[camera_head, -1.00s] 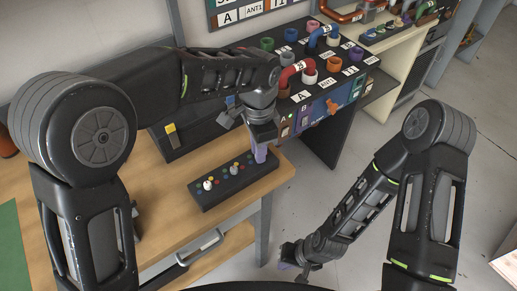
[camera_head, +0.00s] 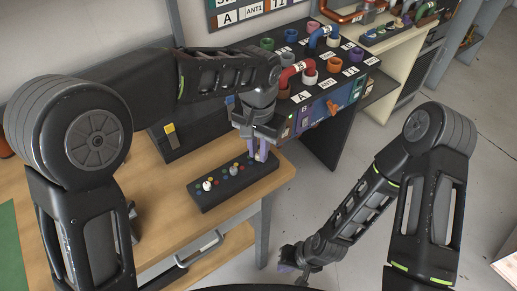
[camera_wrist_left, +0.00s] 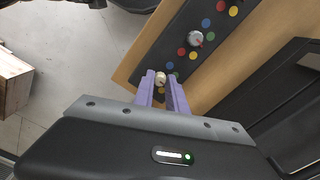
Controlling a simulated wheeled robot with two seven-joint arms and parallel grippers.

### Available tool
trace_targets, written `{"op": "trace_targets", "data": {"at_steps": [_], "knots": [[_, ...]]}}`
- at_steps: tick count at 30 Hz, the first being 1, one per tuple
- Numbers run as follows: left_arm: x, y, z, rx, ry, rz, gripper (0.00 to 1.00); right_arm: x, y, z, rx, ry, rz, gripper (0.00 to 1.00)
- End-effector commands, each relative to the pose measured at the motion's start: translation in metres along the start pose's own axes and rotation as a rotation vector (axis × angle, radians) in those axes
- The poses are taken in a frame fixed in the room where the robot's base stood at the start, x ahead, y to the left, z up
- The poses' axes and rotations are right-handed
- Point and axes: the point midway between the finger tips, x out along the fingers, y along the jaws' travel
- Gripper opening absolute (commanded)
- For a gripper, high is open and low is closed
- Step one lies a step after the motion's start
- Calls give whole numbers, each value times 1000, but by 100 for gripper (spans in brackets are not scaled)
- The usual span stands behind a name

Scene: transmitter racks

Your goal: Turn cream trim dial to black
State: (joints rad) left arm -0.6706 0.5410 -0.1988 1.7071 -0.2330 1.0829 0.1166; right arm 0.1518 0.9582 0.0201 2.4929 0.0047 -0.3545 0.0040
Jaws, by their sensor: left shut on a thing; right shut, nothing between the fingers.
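A black dial panel (camera_head: 222,190) with knobs and coloured dots lies on the wooden bench. My left gripper (camera_head: 261,151) points down at the panel's far right end. In the left wrist view, its purple fingers (camera_wrist_left: 162,88) are shut on a small cream dial (camera_wrist_left: 160,78), one finger on each side. Dots around that dial are partly hidden by the fingers, and I cannot tell which one it points to. My right gripper (camera_head: 291,262) is shut and empty, low beside the bench.
The wooden bench (camera_head: 165,228) has a metal handle (camera_head: 200,248) at its front. A dark box with a yellow tag (camera_head: 171,135) stands behind the panel. A rack with coloured pipe fittings (camera_head: 318,85) stands to the right. Open floor lies right of the bench.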

Motion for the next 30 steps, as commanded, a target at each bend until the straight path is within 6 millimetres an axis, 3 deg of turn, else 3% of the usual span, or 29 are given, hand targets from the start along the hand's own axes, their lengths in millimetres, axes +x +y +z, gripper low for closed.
{"op": "trace_targets", "data": {"at_steps": [12,13,20,30], "knots": [[-2,0,-1,-9,4,0,0,0,0,0,0,0,0,0],[-2,0,-1,-9,4,0,19,0,0,0,0,0,0,0],[-1,0,0,-8,2,0,38,0,0,0,0,0,0,0],[-3,0,-1,-8,2,0,39,1,0,0,0,0,0,0]]}}
